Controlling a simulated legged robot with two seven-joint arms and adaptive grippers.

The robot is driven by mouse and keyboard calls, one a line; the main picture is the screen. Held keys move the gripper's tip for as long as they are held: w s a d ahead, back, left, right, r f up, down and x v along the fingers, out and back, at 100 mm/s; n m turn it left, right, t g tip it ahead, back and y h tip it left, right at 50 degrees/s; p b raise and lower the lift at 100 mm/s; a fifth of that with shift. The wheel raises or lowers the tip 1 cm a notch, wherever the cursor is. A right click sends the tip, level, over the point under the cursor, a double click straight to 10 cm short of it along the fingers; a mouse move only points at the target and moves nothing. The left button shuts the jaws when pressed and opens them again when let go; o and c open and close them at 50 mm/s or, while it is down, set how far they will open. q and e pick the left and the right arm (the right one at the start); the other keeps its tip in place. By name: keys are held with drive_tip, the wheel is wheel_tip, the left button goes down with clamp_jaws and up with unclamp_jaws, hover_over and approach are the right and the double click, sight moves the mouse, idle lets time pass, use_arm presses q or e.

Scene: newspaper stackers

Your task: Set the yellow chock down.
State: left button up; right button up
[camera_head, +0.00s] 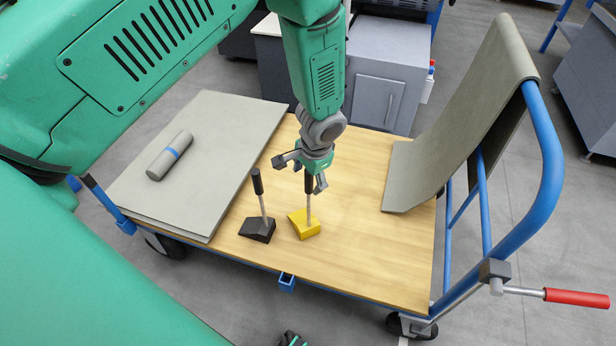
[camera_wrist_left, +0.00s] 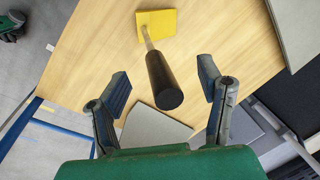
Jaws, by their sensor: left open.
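The yellow chock (camera_head: 304,224) rests on the wooden deck of the cart (camera_head: 350,250), near its front edge. A thin rod with a dark handle rises from it. In the left wrist view the yellow chock (camera_wrist_left: 157,22) lies at the top, and its black handle (camera_wrist_left: 163,80) points at the camera between the spread fingers. My left gripper (camera_head: 302,178) is open around or just above the handle top; no finger clearly touches it. It also shows in the left wrist view (camera_wrist_left: 165,95). My right gripper is not clearly seen.
A black chock (camera_head: 257,229) with an upright handle stands just left of the yellow one. Grey sheets (camera_head: 215,130) with a roll (camera_head: 170,156) lie at left. A bent grey sheet (camera_head: 470,100) leans over the blue rail (camera_head: 548,150) at right. The deck's right front is clear.

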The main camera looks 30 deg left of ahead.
use_arm(q)
wheel_tip(320, 180, up, 11)
drive_tip(key=d+p, duration=0.2)
drive_tip(key=p, duration=0.1)
drive_tip(key=s+f+n, duration=0.1)
drive_tip(key=s+f, duration=0.3)
drive_tip(key=s, duration=0.5)
drive_tip(key=s+a+f+n+h, duration=0.1)
drive_tip(key=s+f, duration=0.3)
drive_tip(key=s, duration=0.6)
drive_tip(key=s+a+f+n+h, duration=0.1)
drive_tip(key=s+f, duration=0.3)
drive_tip(key=s, duration=0.5)
drive_tip(key=shift+s+f+n, duration=0.2)
drive_tip(key=shift+f+n, duration=0.1)
drive_tip(key=shift+f, duration=0.1)
drive_tip(key=shift+w, duration=0.15)
